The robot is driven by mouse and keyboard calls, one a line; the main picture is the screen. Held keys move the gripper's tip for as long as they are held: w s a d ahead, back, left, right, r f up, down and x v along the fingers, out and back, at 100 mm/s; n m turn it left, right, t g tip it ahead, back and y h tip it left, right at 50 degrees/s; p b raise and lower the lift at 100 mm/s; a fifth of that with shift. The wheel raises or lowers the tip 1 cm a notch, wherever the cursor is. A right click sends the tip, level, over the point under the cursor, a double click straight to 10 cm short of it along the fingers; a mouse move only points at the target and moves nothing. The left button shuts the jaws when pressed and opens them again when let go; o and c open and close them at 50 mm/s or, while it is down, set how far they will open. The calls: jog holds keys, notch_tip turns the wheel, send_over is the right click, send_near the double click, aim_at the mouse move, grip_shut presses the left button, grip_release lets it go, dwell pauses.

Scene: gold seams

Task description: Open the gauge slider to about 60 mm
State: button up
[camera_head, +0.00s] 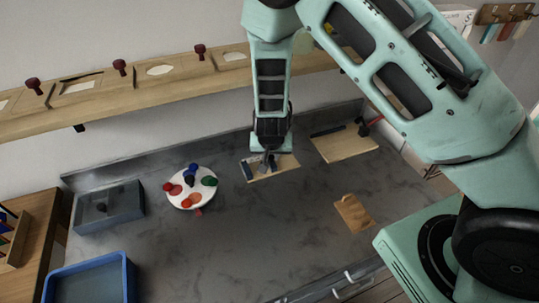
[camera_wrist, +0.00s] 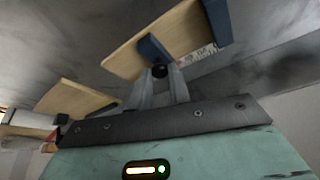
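The gauge is a light wooden board (camera_head: 284,168) lying on the grey worktop below my gripper (camera_head: 268,160). A blue end block (camera_head: 246,171) stands at its left end. In the wrist view the board (camera_wrist: 182,35) shows a blue end block (camera_wrist: 217,20), a blue slider (camera_wrist: 152,48) and a printed scale (camera_wrist: 200,55) along one edge. The slider stands apart from the end block, with bare wood between them. My gripper's fingers (camera_wrist: 160,82) are on either side of a dark round knob (camera_wrist: 160,70) at the slider and look closed on it. The scale reading is too small to tell.
Another wooden board (camera_head: 345,146) lies right of the gauge. A white round palette (camera_head: 182,198) with coloured pieces, a grey tray (camera_head: 110,212) and a blue tray (camera_head: 128,272) are left. A small brown piece (camera_head: 353,213) lies front right. A wooden shelf (camera_head: 150,92) runs above.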

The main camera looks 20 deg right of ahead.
jog(key=o, duration=0.4)
jog(key=shift+r, duration=0.1)
jog(key=p+v, duration=0.3)
jog(key=v, duration=1.4)
jog(key=shift+s, duration=0.2)
